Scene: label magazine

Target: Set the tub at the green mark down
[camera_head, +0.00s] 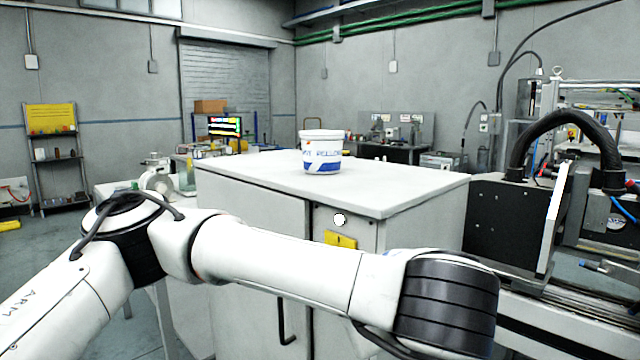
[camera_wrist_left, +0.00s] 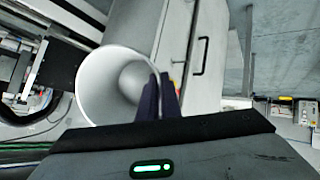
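A white tub (camera_wrist_left: 98,88) with a hollow, empty-looking inside shows large in the left wrist view, its open mouth turned toward the camera. My left gripper (camera_wrist_left: 161,84) has its dark fingers close together at the tub's rim, with the wall between them; it is shut on the tub. In the head view my left arm crosses the bottom, and its gripper and this tub are out of sight. Another white tub (camera_head: 321,158) with a blue label stands upright on the white cabinet. I see no green mark. My right gripper is not in view.
The white cabinet (camera_head: 410,190) has a mostly bare top around the labelled tub. A dark machine with a thick black hose (camera_head: 560,120) and a rail stands to its right. A low bench with equipment (camera_head: 160,183) is at the left.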

